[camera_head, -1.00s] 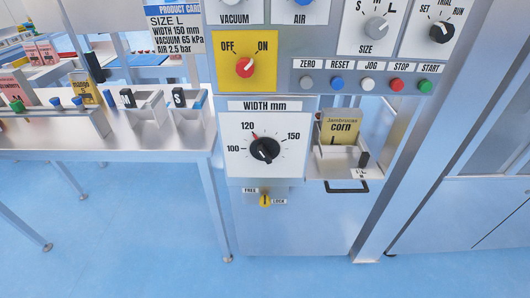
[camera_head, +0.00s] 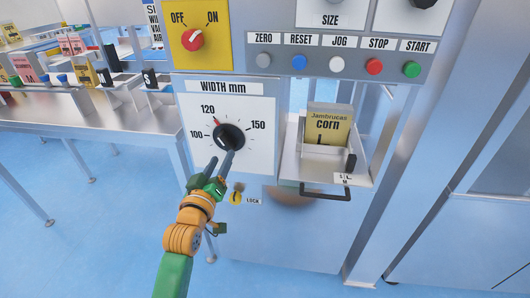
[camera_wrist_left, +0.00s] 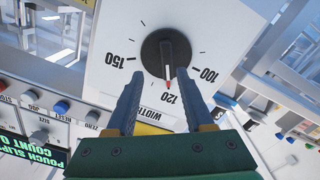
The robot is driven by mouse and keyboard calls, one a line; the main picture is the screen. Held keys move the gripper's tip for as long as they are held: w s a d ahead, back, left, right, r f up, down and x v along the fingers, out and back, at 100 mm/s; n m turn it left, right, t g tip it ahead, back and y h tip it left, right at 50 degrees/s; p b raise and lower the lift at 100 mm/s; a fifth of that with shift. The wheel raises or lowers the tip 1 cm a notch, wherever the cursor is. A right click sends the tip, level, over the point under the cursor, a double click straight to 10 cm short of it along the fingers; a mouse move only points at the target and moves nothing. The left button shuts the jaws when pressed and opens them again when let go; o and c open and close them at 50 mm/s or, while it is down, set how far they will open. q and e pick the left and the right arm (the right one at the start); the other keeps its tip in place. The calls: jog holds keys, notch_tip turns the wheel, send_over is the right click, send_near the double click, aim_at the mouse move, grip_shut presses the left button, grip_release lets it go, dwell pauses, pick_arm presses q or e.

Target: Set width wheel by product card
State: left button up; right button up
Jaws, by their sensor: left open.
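The width wheel (camera_head: 229,137) is a black knob on a white dial plate marked 100, 120 and 150. Its red pointer sits at about 120. It also shows in the left wrist view (camera_wrist_left: 166,52), upside down. My left gripper (camera_head: 220,160) is open and empty in front of the lower part of the wheel. In the left wrist view its two fingertips (camera_wrist_left: 158,75) stand apart, either side of the wheel's near part; contact cannot be told. The product card (camera_head: 152,25) is mostly cut off at the top, its values unreadable now. My right gripper is not in view.
Below the dial is a yellow lever (camera_head: 236,198) beside a LOCK label, partly behind my gripper. A button row (camera_head: 337,65) runs above. A table (camera_head: 100,133) stands at left.

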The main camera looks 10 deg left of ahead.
aim_at(224, 145)
pick_arm(q)
jog(key=w, duration=0.3)
jog(key=w+a, duration=0.1)
jog(key=w, duration=0.1)
jog(key=shift+w+a+f, duration=0.1)
jog(key=shift+w, duration=0.3)
jog(key=shift+w+b, duration=0.3)
jog(key=shift+w, duration=0.1)
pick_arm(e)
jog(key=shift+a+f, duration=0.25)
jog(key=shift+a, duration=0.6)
pick_arm(q)
grip_shut()
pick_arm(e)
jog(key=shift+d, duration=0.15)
